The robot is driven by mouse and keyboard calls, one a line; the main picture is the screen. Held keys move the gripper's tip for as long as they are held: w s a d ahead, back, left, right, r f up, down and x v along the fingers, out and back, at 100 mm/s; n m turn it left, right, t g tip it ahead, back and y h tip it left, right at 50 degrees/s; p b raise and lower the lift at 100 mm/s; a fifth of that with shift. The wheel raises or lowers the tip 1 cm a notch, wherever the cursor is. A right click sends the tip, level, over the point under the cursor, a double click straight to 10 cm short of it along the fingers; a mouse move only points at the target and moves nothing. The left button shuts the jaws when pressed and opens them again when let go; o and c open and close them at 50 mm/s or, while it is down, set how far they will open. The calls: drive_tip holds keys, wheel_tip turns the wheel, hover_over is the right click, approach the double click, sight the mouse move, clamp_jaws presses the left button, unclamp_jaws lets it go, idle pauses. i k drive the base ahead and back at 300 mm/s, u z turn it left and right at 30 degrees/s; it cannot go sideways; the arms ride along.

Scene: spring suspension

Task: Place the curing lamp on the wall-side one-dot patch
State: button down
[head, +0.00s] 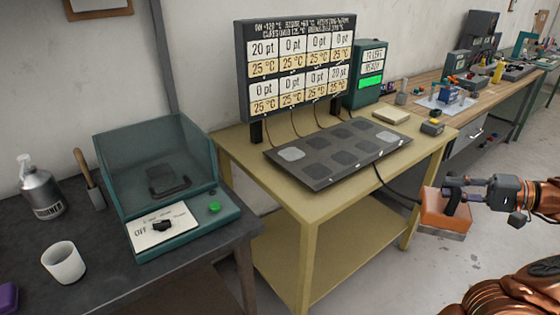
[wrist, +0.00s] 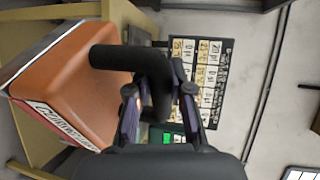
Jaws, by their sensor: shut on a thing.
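The curing lamp is an orange box with a black handle and a pale base (head: 443,212). My gripper (head: 462,188) is shut on its handle and holds it in the air, right of the yellow table. In the wrist view the lamp (wrist: 75,75) fills the left side, its label partly readable, with the handle between the fingers of my gripper (wrist: 158,95). A dark board (head: 322,181) with two rows of square patches lies on the yellow table. Two patches look lighter: one at the left end (head: 291,154) and one near the right end (head: 387,137). Dot marks are too small to read.
A readout panel (head: 298,60) stands behind the board, with a green-lit teal box (head: 370,75) beside it. A beige block (head: 391,116) sits behind the board's right end. A dark bench with a teal-lidded unit (head: 160,170) is at left. A cable hangs off the yellow table's right side.

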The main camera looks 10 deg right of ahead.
sight(292, 153)
drive_tip(key=u, duration=0.45)
drive_tip(key=i, duration=1)
